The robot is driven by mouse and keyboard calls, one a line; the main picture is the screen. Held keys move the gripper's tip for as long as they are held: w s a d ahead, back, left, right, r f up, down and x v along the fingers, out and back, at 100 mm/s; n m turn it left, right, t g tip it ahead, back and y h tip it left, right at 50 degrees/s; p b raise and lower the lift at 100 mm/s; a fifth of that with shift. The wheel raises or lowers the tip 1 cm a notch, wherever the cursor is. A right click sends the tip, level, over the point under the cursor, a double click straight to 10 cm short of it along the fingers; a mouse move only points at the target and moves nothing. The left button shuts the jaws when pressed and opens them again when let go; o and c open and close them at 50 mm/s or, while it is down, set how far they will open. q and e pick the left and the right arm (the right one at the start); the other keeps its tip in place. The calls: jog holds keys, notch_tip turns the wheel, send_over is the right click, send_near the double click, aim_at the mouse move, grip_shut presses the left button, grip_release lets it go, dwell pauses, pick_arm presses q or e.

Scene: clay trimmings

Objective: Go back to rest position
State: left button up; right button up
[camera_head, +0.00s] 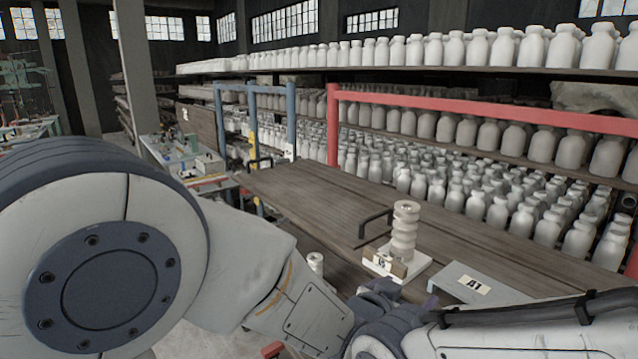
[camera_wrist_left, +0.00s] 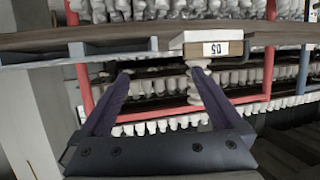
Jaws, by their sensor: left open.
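My left gripper (camera_head: 405,300) is in the lower middle of the head view, at the near edge of the wooden shelf, partly hidden by arm links. The left wrist view is upside down and shows its two dark purple fingers (camera_wrist_left: 160,92) spread apart with nothing held between them. A pale ridged stack (camera_head: 405,232) stands upright on a white base with a small label (camera_head: 383,263) at its front. In the left wrist view the stack (camera_wrist_left: 198,85) shows beside and partly behind the right-hand finger, apart from any grip. My right gripper cannot be made out.
The wooden shelf (camera_head: 320,205) is mostly bare, with a black handle (camera_head: 376,222) near the stack. A grey block marked A1 (camera_head: 478,283) lies to its right. Red (camera_head: 480,108) and blue (camera_head: 255,88) frames stand behind, before racks of white bottles (camera_head: 470,205).

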pick_arm(q)
jog(key=w+a+f+n+t+y+b, duration=0.1)
jog(key=a+f+n+y+b, duration=0.1)
jog(key=f, duration=0.5)
jog(key=w+a+f+n+t+y+b, duration=0.1)
jog(key=a+f, duration=0.3)
jog(key=f, duration=0.4)
jog(key=w+a+f+n+t+y+b, duration=0.1)
jog(key=w+a+f+n+y+b, duration=0.1)
jog(key=f, duration=0.5)
jog(key=shift+w+a+f+n+y+b, duration=0.3)
jog(key=shift+a+n+y+b, duration=0.25)
jog(key=shift+y, duration=0.25)
jog(key=shift+a, duration=0.2)
